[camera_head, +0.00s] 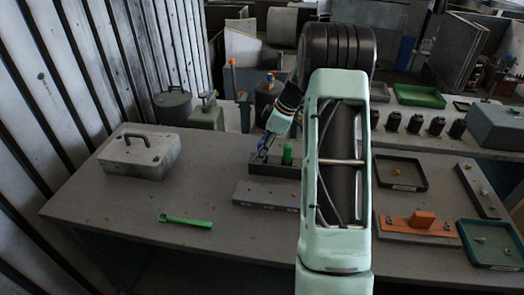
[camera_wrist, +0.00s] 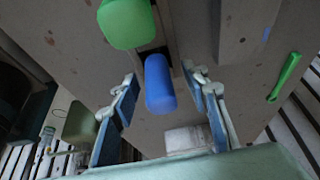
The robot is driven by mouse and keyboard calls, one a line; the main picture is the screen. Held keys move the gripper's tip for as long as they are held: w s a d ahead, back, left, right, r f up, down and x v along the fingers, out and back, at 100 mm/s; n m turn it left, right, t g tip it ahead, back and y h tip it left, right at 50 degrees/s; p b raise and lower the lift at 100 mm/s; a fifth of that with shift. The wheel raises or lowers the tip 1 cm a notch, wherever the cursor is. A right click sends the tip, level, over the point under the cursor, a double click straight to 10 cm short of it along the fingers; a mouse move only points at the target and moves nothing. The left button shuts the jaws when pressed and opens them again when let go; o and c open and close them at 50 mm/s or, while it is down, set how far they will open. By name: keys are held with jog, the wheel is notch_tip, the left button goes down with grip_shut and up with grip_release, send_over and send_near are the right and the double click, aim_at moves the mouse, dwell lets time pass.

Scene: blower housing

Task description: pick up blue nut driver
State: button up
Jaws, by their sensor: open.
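The blue nut driver (camera_wrist: 159,84) shows its rounded blue handle in the wrist view, between the two fingers of my gripper (camera_wrist: 160,78). My fingers are open, with a gap visible on both sides of the handle. In the head view my gripper (camera_head: 263,149) is over the left end of a dark holder block (camera_head: 275,170), and the blue handle is hard to tell from the fingers there. A green handle (camera_head: 287,153) stands upright in the same block to the right; it also shows in the wrist view (camera_wrist: 126,22). The driver's shaft is hidden.
A grey block (camera_head: 265,195) lies in front of the holder. A green wrench (camera_head: 186,220) lies at the table's front left, and a grey metal box (camera_head: 140,156) with a handle behind it. Trays (camera_head: 399,173) and an orange part (camera_head: 421,219) are at the right.

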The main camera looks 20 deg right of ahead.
grip_shut()
jog(key=shift+r, duration=0.1)
dwell(0.3)
notch_tip(320, 180, up, 10)
jog(key=shift+b, duration=0.6)
